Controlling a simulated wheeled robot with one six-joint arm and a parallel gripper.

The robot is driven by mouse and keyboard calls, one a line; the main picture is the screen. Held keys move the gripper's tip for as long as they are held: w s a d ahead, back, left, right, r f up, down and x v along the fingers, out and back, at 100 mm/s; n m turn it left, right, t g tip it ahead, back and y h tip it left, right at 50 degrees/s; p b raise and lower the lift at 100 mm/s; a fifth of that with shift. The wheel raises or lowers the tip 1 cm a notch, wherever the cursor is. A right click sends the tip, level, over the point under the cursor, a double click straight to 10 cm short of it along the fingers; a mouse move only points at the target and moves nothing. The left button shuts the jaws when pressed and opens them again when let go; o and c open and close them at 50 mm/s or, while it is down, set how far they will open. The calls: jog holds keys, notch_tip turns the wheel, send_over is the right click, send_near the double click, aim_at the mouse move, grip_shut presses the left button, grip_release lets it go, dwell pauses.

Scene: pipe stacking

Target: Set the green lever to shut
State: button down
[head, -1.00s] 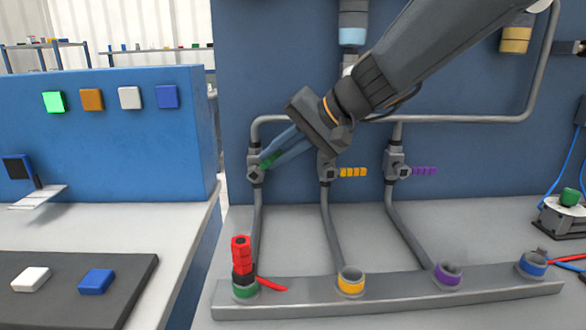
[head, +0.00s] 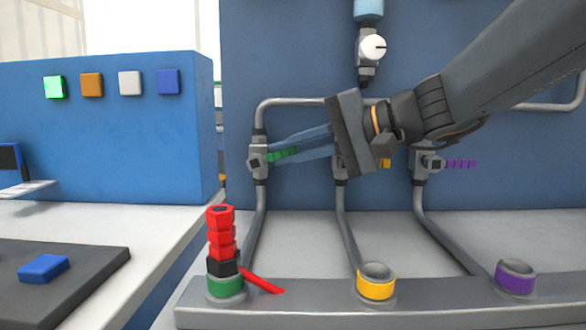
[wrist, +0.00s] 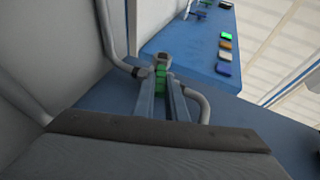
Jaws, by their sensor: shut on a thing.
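The green lever (head: 283,155) sits on the leftmost grey valve (head: 257,161) and points right, nearly level with a slight upward tilt. My gripper (head: 290,150) reaches in from the right with its bluish fingers on both sides of the lever, shut on it. In the wrist view, the green lever (wrist: 161,76) shows between the fingertips of my gripper (wrist: 160,85). The lever's outer end is partly hidden by the fingers.
A yellow lever (head: 386,163), mostly hidden by my gripper, and a level purple lever (head: 460,164) are to the right. Below stands a rack (head: 440,293) with coloured collars. A red stack (head: 220,233) rises from its green collar (head: 226,286). A blue box (head: 110,130) with coloured buttons is left.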

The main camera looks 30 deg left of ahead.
jog(key=shift+f+y+b, duration=0.3)
jog(key=shift+y+b, duration=0.1)
jog(key=shift+b, duration=0.9)
jog(key=c, duration=1.8)
grip_release()
jog(key=shift+d, duration=0.1)
jog(key=p+v, duration=0.1)
jog(key=v, duration=0.6)
jog(key=shift+d, duration=0.35)
jog(key=shift+r, duration=0.1)
